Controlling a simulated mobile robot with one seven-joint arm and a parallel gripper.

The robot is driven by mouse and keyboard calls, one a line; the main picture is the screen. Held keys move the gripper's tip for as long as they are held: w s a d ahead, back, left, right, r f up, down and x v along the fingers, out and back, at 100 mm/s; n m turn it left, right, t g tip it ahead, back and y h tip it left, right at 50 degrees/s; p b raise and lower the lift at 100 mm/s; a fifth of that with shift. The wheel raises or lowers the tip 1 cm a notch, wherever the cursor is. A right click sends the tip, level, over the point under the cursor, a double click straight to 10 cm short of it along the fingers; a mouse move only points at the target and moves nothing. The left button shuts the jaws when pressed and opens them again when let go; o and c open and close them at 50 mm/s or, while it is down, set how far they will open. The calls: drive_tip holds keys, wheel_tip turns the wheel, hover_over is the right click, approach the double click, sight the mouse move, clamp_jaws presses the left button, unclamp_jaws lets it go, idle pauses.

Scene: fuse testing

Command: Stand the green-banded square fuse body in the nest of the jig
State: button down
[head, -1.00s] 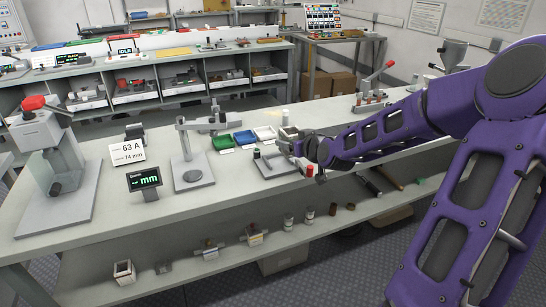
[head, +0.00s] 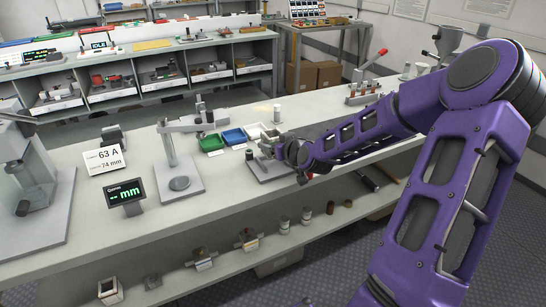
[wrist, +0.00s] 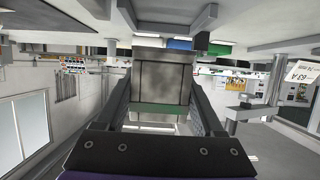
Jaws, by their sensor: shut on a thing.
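My gripper (wrist: 160,82) is shut on a square grey fuse body (wrist: 163,78), which sits between its two fingers in the wrist view. A green band (wrist: 157,121) crosses the body's end nearest the wrist. In the head view my gripper (head: 276,150) is low over the bench, beside and partly over a grey flat-based fixture (head: 263,173), which seems to be the jig. My gripper and arm cover part of it. The nest cannot be made out, and I cannot tell whether the body touches it.
Green (head: 211,143), blue (head: 234,137) and white (head: 254,132) trays lie behind the fixture. A grey gauge stand (head: 180,181) and a green-lit readout (head: 127,197) stand to its left. A lever press (head: 364,92) is at the back right. The bench front between is clear.

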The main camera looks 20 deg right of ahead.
drive_tip(key=shift+f+b, duration=0.4)
drive_tip(key=shift+f, duration=1.45)
drive_tip(key=shift+f, duration=0.15)
unclamp_jaws()
drive_tip(key=shift+r, duration=0.2)
drive_tip(key=p+v, duration=0.2)
drive_tip(key=v, duration=1)
drive_tip(key=shift+p, duration=0.35)
